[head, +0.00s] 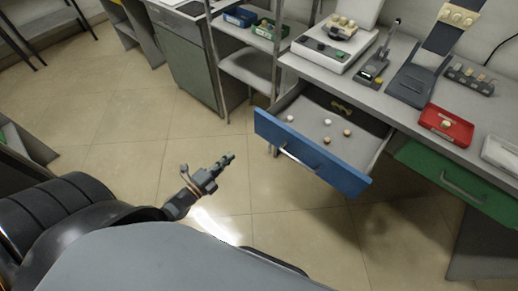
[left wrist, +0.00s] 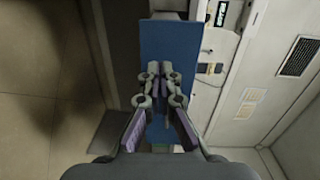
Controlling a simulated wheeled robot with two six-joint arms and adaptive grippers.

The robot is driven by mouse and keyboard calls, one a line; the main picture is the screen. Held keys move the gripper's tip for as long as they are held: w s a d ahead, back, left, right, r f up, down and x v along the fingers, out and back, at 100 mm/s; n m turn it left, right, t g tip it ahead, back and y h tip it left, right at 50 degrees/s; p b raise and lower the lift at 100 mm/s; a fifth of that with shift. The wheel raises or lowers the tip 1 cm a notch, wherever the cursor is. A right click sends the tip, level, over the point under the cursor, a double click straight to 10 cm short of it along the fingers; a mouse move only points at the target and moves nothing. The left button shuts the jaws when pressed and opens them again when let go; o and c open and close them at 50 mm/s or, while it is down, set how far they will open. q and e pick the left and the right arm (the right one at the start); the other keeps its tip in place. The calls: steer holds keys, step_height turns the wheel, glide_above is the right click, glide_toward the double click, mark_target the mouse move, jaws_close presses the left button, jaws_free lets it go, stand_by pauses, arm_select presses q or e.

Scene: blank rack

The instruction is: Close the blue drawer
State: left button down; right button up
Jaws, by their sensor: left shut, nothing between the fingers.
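The blue drawer (head: 265,127) is pulled well out from under the bench in the head view. Its silver handle (head: 298,159) is on the front, and several small round pieces lie inside it. My left gripper (head: 231,157) is shut and empty, to the left of the drawer front and apart from it, pointing towards it. In the left wrist view, the closed fingers (left wrist: 160,72) lie in front of a blue panel (left wrist: 168,40), which looks like the drawer front. My right gripper is not in view.
A closed green drawer (head: 450,180) is to the right under the same bench (head: 395,103). A red tray (head: 446,126) and lab devices stand on top. A shelf rack (head: 248,72) stands left of the drawer. The tiled floor before the drawer is clear.

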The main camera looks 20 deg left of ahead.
arm_select(q)
steer(key=r, duration=0.1)
glide_toward(262, 127)
steer(key=shift+m+h, duration=0.4)
steer(key=x, duration=0.6)
steer(key=shift+w+a+f, duration=0.2)
steer(key=shift+a+f, duration=0.05)
steer(key=shift+f, duration=0.05)
steer(key=shift+w+d, duration=0.1)
steer(key=shift+w, duration=0.2)
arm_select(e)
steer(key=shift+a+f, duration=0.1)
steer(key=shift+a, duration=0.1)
